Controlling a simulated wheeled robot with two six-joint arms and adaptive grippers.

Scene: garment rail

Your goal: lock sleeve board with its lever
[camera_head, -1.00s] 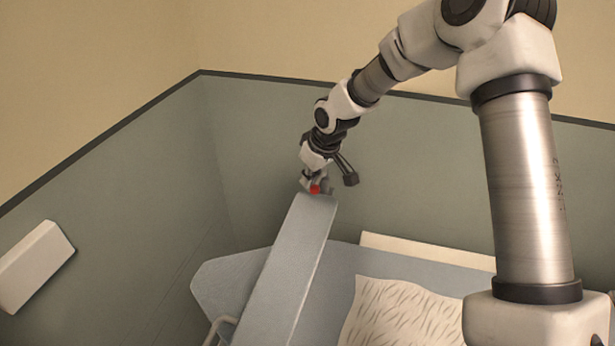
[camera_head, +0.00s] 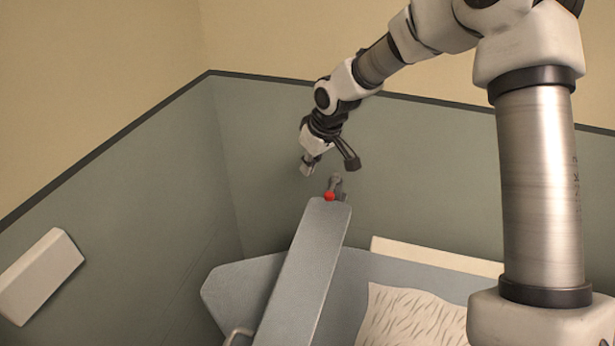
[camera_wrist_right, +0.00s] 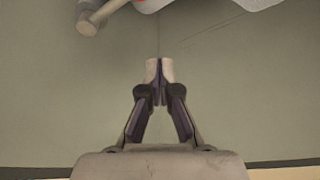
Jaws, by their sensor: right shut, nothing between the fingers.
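The sleeve board (camera_head: 303,270) is a long, narrow grey-blue board that runs from lower centre up to its far end in the head view. At that far end sits a small grey lever (camera_head: 336,181) beside a red part (camera_head: 329,196). The lever also shows at the top left of the right wrist view (camera_wrist_right: 92,17). My right gripper (camera_head: 307,166) is above and left of the lever, apart from it. Its fingertips (camera_wrist_right: 160,65) meet with nothing between them. Whether the lever is locked, I cannot tell. My left gripper is out of view.
A wider grey-blue board (camera_head: 235,290) lies under the sleeve board, with a patterned cloth (camera_head: 415,320) on it. A pale strip (camera_head: 437,256) runs behind. A white box (camera_head: 38,277) is at the left wall. The wall (camera_head: 270,150) is close behind the gripper.

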